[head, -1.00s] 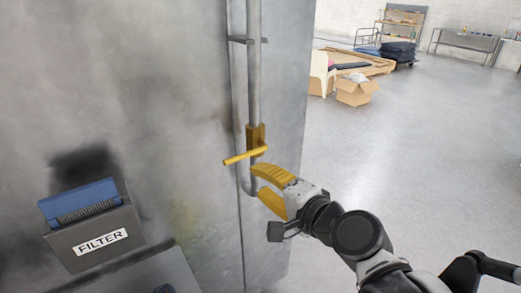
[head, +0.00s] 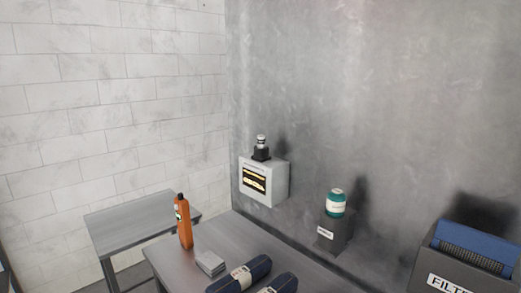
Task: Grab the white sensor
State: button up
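No object in the head view is plainly marked as the white sensor. A pale white box (head: 278,184) with a dark, yellow-lit front panel is on the grey metal wall. A small black device (head: 261,155) with a silvery top stands on the box. A small pale grey square block (head: 210,263) lies on the grey table (head: 237,235), beside an orange bottle. I cannot tell whether any of these is the sensor. My gripper is out of view.
The orange bottle (head: 184,225) stands upright on the table. Dark blue rolled bundles (head: 240,275) lie at its front. A green jar (head: 335,203) sits on a dark wall holder (head: 333,233). A filter bin (head: 455,262) holding blue items is at right. A lower side table (head: 135,225) stands at left.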

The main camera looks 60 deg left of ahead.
aim_at(260, 138)
jog(key=u, duration=2.3)
